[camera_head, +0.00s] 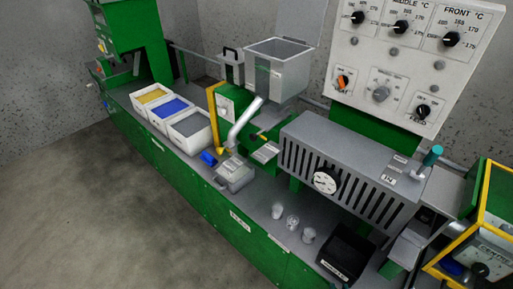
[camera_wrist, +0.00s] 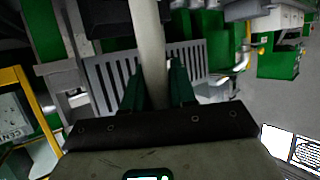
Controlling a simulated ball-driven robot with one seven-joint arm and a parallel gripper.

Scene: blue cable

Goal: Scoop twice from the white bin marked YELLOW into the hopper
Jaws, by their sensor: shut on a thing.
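The white bin (camera_head: 139,105) with yellow pellets (camera_head: 152,97) is the farthest in a row of three bins on the bench, at the left of the head view. The grey metal hopper (camera_head: 285,78) stands right of the bins, its square top open. In the wrist view, my gripper (camera_wrist: 157,70) has its two dark green fingers shut on a pale grey rod (camera_wrist: 150,45). The rod runs out of the top of the picture, so its far end is hidden. My gripper does not show in the head view. The bin's marking is too small to read.
A bin with blue pellets (camera_head: 175,107) and a bin with grey contents (camera_head: 190,128) stand beside the yellow one. A small blue object (camera_head: 208,159) lies near them. Several clear cups (camera_head: 292,222) and a black tray (camera_head: 346,255) sit at the front right. A slotted housing (camera_head: 345,170) fills the middle.

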